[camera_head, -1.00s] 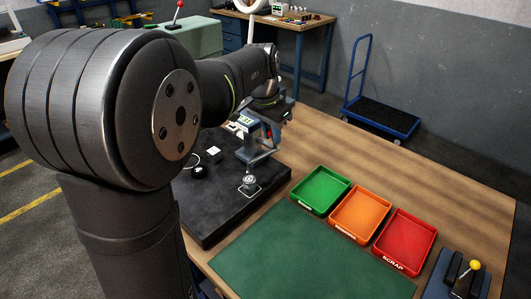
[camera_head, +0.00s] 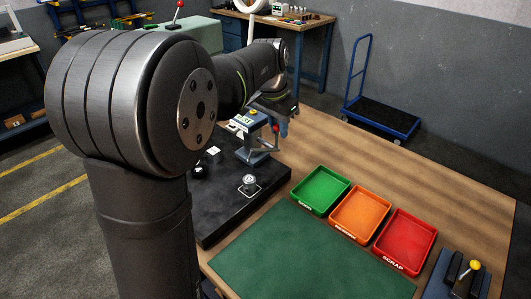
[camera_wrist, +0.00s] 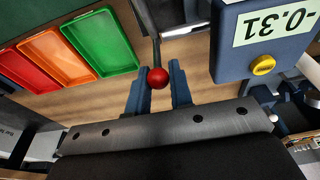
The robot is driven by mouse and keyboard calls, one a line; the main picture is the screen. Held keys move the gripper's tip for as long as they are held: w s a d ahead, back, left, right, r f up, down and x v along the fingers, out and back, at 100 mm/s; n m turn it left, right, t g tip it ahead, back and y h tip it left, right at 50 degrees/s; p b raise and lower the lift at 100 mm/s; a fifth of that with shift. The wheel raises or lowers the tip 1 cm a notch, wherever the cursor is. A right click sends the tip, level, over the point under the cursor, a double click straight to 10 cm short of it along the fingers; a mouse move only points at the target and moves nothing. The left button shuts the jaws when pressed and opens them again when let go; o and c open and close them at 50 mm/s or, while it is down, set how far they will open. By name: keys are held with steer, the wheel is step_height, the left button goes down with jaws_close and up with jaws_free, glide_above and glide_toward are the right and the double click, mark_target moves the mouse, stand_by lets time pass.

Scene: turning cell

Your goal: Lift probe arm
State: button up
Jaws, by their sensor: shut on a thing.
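The measuring gauge (camera_head: 255,135) stands on the dark plate, with a blue body and a small display. In the wrist view its blue housing (camera_wrist: 262,35) shows upside down with the reading -0.31 and a yellow button (camera_wrist: 263,65). The lever's red ball knob (camera_wrist: 157,77) sits between my two blue fingers, at the end of a thin dark rod. My gripper (camera_wrist: 158,88) is shut on this knob, beside the gauge. In the head view it is small (camera_head: 281,127), just right of the gauge, and partly hidden by my wrist.
A round metal part (camera_head: 249,181) sits on the dark plate (camera_head: 228,208) in front of the gauge. Green (camera_head: 321,190), orange (camera_head: 360,213) and red (camera_head: 404,241) trays stand to the right, empty. A green mat (camera_head: 300,257) lies in front. A yellow-knobbed device (camera_head: 467,280) stands at the front right.

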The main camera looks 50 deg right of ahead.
steer(key=shift+d, duration=0.35)
steer(key=shift+d+f, duration=0.15)
steer(key=shift+d, duration=0.5)
steer(key=o, duration=0.4)
steer(key=shift+r, duration=4.55)
steer(key=shift+f, duration=0.15)
